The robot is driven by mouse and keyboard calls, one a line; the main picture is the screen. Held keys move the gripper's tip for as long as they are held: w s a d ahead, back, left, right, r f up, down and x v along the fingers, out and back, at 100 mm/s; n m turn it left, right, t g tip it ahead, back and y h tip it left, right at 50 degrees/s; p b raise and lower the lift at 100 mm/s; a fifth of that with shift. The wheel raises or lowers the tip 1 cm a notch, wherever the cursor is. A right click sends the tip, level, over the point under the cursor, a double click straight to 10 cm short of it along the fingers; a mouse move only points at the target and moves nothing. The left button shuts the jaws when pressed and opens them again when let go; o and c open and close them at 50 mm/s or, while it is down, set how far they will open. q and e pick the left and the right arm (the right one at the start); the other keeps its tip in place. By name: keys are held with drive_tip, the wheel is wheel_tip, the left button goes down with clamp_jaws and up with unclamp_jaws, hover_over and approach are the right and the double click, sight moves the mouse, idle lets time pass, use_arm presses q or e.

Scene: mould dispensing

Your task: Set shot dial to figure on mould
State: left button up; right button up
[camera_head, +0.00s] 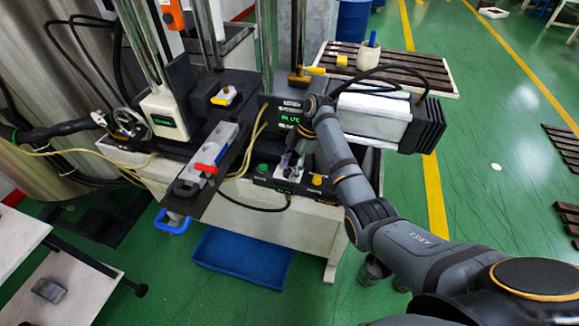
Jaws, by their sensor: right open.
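My right gripper (289,162) is open at the end of the grey arm that comes in from the lower right. It is over the middle of a low black control box (265,181) on the machine bench, and its fingers hide part of the box top. I cannot make out a shot dial; it may be behind the fingers, and contact is unclear. The box has a small green readout (283,190), too small to read. A long grey mould-like block (215,150) with a red handle (205,168) lies on a dark rail; no figure on it is legible. My left gripper is not in view.
A green button (262,169) and a yellow knob (317,180) flank the gripper. A lit display unit (289,117) and a white-and-black motor (375,115) stand behind. A yellow cable (247,150) and vertical posts are close by. A blue tray (242,262) lies below the bench.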

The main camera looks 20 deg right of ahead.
clamp_jaws()
drive_tip(key=shift+r+m+p, duration=0.15)
drive_tip(key=shift+m+p, duration=0.15)
drive_tip(key=shift+p, duration=0.3)
drive_tip(key=m+t+p, duration=0.1)
drive_tip(key=m+p, duration=0.3)
drive_tip(key=m+t+h+p, duration=0.1)
drive_tip(key=m+p, duration=0.3)
drive_tip(key=p, duration=0.1)
drive_tip(key=m+t+h+p, duration=0.1)
drive_tip(key=m+t+p, duration=0.1)
drive_tip(key=p, duration=0.3)
drive_tip(key=shift+s+a+r+m, duration=0.2)
drive_tip(key=shift+s+m, duration=0.15)
drive_tip(key=shift+m, duration=0.55)
drive_tip(key=m+p, duration=0.1)
drive_tip(key=m+h+p, duration=0.1)
drive_tip(key=m, duration=0.1)
drive_tip(key=shift+a+f+t+p, duration=0.1)
drive_tip(key=shift+f+t+p, duration=0.1)
drive_tip(key=shift+t+p, duration=0.15)
drive_tip(key=shift+f+m+h+p, duration=0.15)
drive_tip(key=shift+m+h+p, duration=0.45)
drive_tip(key=shift+m, duration=1.4)
unclamp_jaws()
